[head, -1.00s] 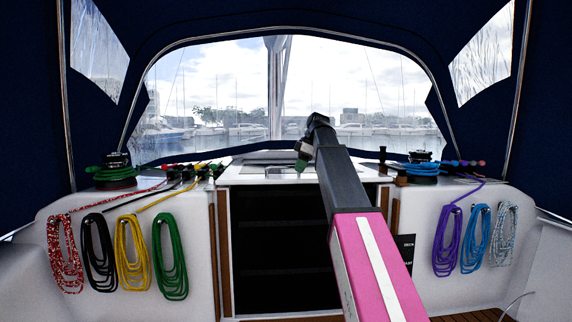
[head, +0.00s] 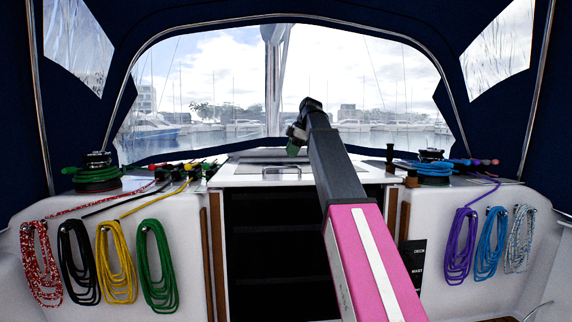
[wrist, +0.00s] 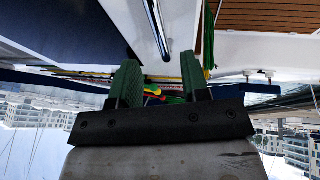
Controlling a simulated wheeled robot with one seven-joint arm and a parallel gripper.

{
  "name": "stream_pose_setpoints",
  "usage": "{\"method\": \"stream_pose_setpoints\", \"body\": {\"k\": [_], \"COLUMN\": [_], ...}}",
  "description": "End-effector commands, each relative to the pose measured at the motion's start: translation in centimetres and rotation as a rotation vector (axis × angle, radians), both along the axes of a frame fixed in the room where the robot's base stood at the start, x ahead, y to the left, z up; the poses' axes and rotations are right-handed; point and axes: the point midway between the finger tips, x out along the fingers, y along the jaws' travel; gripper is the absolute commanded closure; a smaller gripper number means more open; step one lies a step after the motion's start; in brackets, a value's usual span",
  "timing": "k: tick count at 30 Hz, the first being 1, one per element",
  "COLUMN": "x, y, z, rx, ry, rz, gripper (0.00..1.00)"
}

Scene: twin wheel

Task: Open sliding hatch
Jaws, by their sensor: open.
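The white sliding hatch (head: 248,178) lies flat on the cabin top, its front edge above the dark companionway opening (head: 275,250). A small metal handle (head: 281,171) stands near its front. My gripper (head: 294,143) is at the end of my raised arm, above and beyond the handle in the head view, not visibly touching it. In the wrist view my gripper (wrist: 160,82) shows two green fingers spread apart with nothing held between them. A chrome bar (wrist: 157,28) shows past the fingertips; I cannot tell whether it is the handle. My arm hides the hatch's right part.
Coiled ropes hang on both sides, such as the green coil (head: 157,267) and purple coil (head: 461,245). Winches (head: 97,172) (head: 431,166) stand left and right. A row of rope clutches (head: 185,170) lies left of the hatch. The blue canopy (head: 90,130) arches overhead.

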Motion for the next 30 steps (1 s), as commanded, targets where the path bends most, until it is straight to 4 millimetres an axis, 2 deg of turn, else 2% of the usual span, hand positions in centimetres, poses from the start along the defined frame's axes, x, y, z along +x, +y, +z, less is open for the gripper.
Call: {"method": "stream_pose_setpoints", "body": {"k": [3,9,15,22,23,24,26,27,30], "x": [0.3,0.8,1.0,1.0,1.0,1.0,1.0,1.0,1.0], "y": [0.9,1.8,2.1,2.2,2.2,2.2,2.2,2.2,2.2], "z": [-2.0,-4.2,-5.0,-5.0,-5.0,-5.0,-5.0,-5.0,-5.0], "rx": [0.000,0.000,0.000,0.000,0.000,0.000,0.000,0.000,0.000], "ry": [0.001,0.000,0.000,0.000,0.000,0.000,0.000,0.000,0.000], "rz": [0.001,0.000,0.000,0.000,0.000,0.000,0.000,0.000,0.000], "gripper": [0.58,0.58,0.58,0.58,0.61,0.74,0.94,1.00,1.00]}}
